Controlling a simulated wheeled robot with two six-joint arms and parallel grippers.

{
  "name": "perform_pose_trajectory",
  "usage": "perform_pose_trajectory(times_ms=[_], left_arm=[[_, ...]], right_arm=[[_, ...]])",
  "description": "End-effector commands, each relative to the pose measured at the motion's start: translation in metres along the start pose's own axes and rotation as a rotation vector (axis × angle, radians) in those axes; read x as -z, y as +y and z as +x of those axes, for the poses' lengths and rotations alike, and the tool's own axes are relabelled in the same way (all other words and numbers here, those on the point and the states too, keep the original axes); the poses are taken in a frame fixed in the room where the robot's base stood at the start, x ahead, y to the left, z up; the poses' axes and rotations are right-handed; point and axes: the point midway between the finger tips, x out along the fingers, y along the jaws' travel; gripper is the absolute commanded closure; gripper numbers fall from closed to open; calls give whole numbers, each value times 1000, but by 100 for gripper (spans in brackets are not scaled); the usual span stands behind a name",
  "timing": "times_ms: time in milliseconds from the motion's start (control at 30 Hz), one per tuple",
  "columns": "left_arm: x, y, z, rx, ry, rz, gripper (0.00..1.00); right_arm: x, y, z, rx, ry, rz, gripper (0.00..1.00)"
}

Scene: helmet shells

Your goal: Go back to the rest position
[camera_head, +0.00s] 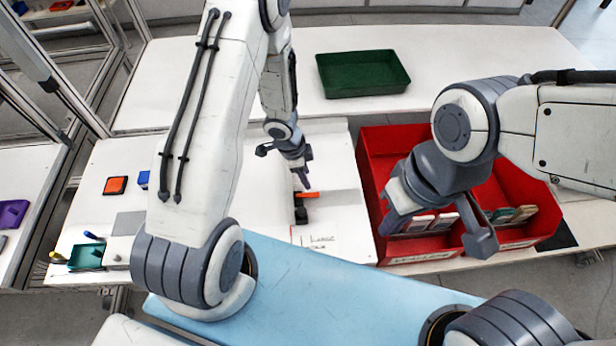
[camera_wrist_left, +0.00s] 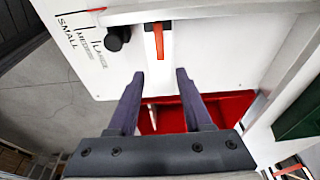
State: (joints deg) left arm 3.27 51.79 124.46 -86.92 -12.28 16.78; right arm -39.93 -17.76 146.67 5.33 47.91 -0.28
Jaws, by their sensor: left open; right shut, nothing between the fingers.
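My left gripper (camera_head: 305,182) hangs above the white work board, close to a small orange-and-black item (camera_head: 308,195). In the left wrist view its two dark fingers (camera_wrist_left: 160,75) are apart with nothing between them. The orange piece (camera_wrist_left: 158,40) lies ahead of the fingertips there, beside a round black knob (camera_wrist_left: 117,37). My right gripper (camera_head: 440,205) is over the front of the red bins, seen from behind. No helmet shell can be made out.
Two red bins (camera_head: 375,160) with upright packets stand under my right arm. A green tray (camera_head: 362,73) sits on the back table. A small teal tray (camera_head: 86,257) and an orange box (camera_head: 115,185) are at left. Size labels (camera_wrist_left: 85,40) mark the board's edge.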

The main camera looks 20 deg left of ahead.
Motion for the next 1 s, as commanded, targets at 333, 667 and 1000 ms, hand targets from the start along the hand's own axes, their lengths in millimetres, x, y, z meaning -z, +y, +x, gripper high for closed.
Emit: perform_pose_trajectory(times_ms=[333, 667, 1000], left_arm=[[0, 0, -3, 0, 0, 0, 50], [3, -4, -6, 21, -9, -3, 50], [56, -7, -95, 324, -139, -188, 50]], right_arm=[[0, 0, -1, 0, 0, 0, 100], [0, 0, 1, 0, 0, 0, 100], [-2, 3, 38, 0, 0, 2, 100]])
